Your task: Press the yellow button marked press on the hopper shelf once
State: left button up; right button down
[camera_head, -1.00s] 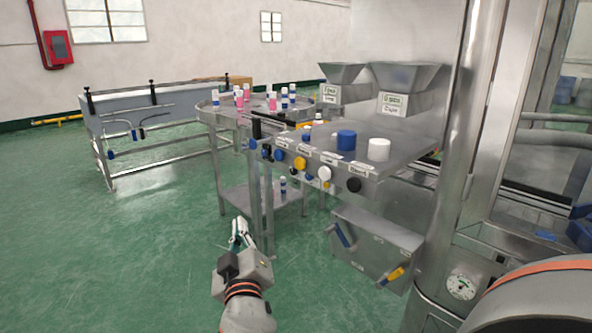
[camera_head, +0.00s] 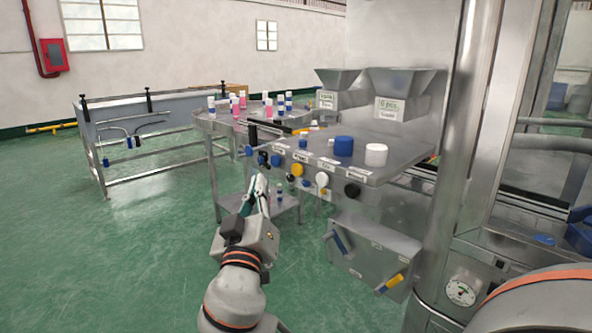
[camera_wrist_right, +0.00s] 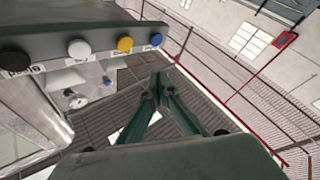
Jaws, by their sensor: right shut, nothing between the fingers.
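The hopper shelf (camera_head: 400,160) is a grey metal shelf with a row of round buttons along its front edge. The yellow button (camera_head: 297,170) sits between a blue button (camera_head: 276,160) and a white button (camera_head: 322,179). It also shows in the right wrist view (camera_wrist_right: 124,44), above and left of the fingers. My right gripper (camera_head: 258,188) is shut and empty, its fingertips pointing up, below and left of the yellow button and apart from it. My left gripper is out of view.
A black button (camera_head: 352,190) ends the row on the right. Blue (camera_head: 344,146) and white (camera_head: 376,154) caps stand on the shelf. A steel column (camera_head: 455,170) stands at right. The green floor at left is clear.

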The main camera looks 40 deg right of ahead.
aim_at(299, 169)
jog(key=d, duration=0.7)
jog(key=shift+w+d+p, duration=0.15)
jog(key=shift+w+p, duration=0.15)
jog(key=shift+p, duration=0.05)
dwell(0.4)
dwell(0.5)
